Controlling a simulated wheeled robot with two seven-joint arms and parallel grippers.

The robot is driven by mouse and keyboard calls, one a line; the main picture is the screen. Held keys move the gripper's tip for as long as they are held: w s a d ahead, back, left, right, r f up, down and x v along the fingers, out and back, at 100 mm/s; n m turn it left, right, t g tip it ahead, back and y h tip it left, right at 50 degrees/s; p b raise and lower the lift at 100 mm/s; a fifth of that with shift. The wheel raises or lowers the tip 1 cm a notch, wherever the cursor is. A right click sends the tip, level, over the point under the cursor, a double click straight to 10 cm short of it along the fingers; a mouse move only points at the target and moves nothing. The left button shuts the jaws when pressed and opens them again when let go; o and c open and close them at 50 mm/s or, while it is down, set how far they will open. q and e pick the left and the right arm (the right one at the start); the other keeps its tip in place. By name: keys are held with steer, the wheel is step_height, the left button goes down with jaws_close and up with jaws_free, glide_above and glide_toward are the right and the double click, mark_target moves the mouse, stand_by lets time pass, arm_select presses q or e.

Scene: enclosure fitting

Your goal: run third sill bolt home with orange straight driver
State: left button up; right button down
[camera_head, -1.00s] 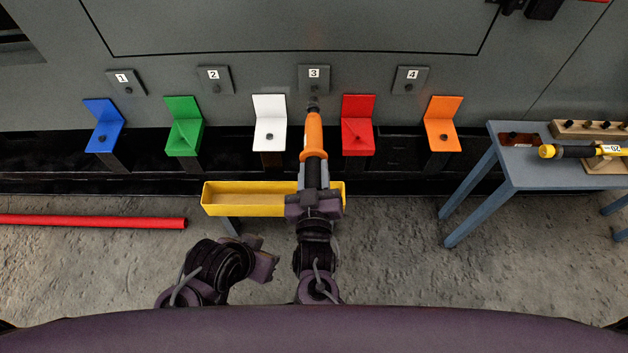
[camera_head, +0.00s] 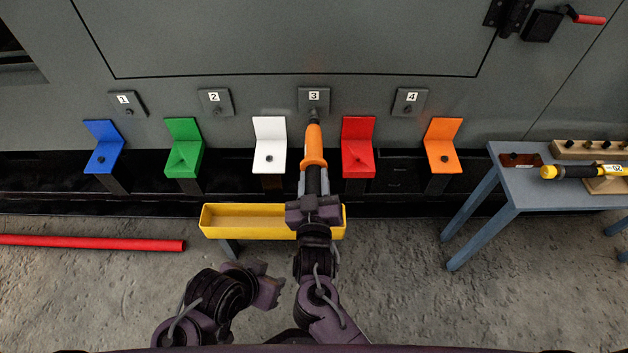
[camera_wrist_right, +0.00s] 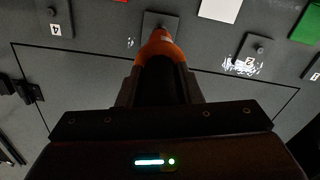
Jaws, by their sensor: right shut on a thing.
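The orange straight driver (camera_head: 314,145) is upright in the picture, its dark tip at the bolt (camera_head: 314,112) on the plate marked 3 (camera_head: 313,96). The tip covers most of the bolt, so I cannot tell how deep it sits. My right gripper (camera_head: 315,203) is shut on the driver's dark lower grip. In the right wrist view the driver's orange body (camera_wrist_right: 160,47) runs from the jaws toward a plate (camera_wrist_right: 160,24). My left gripper (camera_head: 268,283) hangs empty at the lower left, away from everything; its jaw opening is unclear.
Plates 1 (camera_head: 127,104), 2 (camera_head: 215,102) and 4 (camera_head: 409,102) carry bolts. Coloured brackets, such as the white (camera_head: 269,131) and red (camera_head: 358,132) ones, flank the driver. A yellow tray (camera_head: 250,222) lies below. A blue-grey table (camera_head: 500,180) with a yellow-black tool (camera_head: 580,171) stands right.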

steer(key=shift+r+p, duration=0.2)
steer(key=shift+p, duration=0.1)
steer(key=shift+w, duration=0.6)
stand_by(1.8)
steer(key=shift+w+p, duration=0.45)
steer(key=shift+p, duration=0.1)
stand_by(1.2)
steer(key=shift+w+r, duration=0.1)
steer(key=shift+r, duration=0.1)
stand_by(0.5)
steer(key=shift+s+f+p, duration=0.1)
steer(key=shift+s+p, duration=0.35)
steer(key=shift+s, duration=0.15)
steer(key=shift+s+f+p, duration=0.15)
steer(key=shift+s+p, duration=0.95)
steer(key=shift+s, duration=1.4)
steer(key=shift+d, duration=0.1)
